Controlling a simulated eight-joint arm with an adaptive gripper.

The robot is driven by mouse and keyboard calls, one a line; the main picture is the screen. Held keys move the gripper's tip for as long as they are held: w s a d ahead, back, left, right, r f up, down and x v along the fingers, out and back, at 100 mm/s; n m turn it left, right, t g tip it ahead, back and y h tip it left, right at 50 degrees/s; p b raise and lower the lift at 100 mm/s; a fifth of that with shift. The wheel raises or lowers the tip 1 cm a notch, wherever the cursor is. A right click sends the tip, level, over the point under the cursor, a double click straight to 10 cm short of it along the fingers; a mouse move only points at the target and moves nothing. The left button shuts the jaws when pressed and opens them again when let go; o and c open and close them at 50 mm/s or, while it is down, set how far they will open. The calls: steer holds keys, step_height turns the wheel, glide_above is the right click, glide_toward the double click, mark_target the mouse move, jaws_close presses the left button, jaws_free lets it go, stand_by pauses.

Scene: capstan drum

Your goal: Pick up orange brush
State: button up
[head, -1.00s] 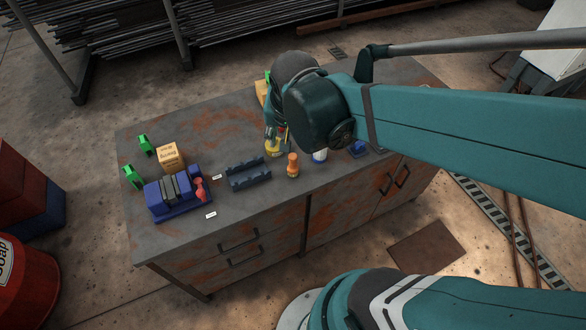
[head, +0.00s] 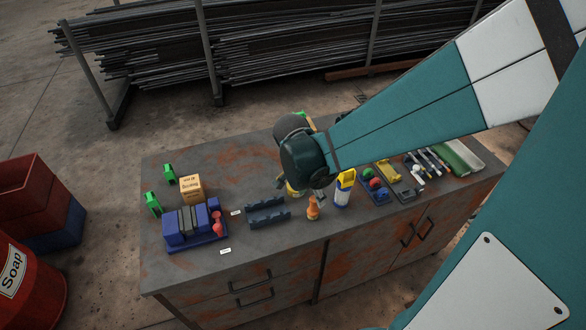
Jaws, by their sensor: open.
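A small orange item (head: 313,208), which looks like the orange brush, stands upright near the front edge of the workbench (head: 190,275) in the head view. It is just right of the dark slotted rack. My gripper (head: 300,189) is open and points down just behind and above it, slightly to its left. One finger appears close to the brush's top; I cannot tell whether they touch. A yellow item (head: 294,189) shows between the fingers, partly hidden by them.
A yellow, white and blue bottle (head: 344,188) stands close right of the brush. The dark slotted rack (head: 267,212) is to the left, then a blue block holder (head: 190,228) and a cardboard box (head: 190,188). Trays with small items (head: 376,186) lie to the right.

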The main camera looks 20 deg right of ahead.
mark_target(313, 211)
steer(key=shift+w+d+f+m+g, duration=0.15)
steer(key=shift+f+m, duration=0.2)
steer(key=shift+f, duration=0.25)
steer(key=shift+s+d+f+m+g, duration=0.15)
steer(key=shift+f+m, duration=0.2)
steer(key=shift+f, duration=0.2)
steer(key=shift+w+a, duration=0.1)
steer(key=shift+b+x, duration=0.4)
steer(key=shift+x, duration=0.9)
steer(key=shift+b+x, duration=0.7)
steer(key=shift+x, duration=1.9)
steer(key=shift+w, duration=0.1)
steer(key=shift+c, duration=0.2)
steer(key=c, duration=1)
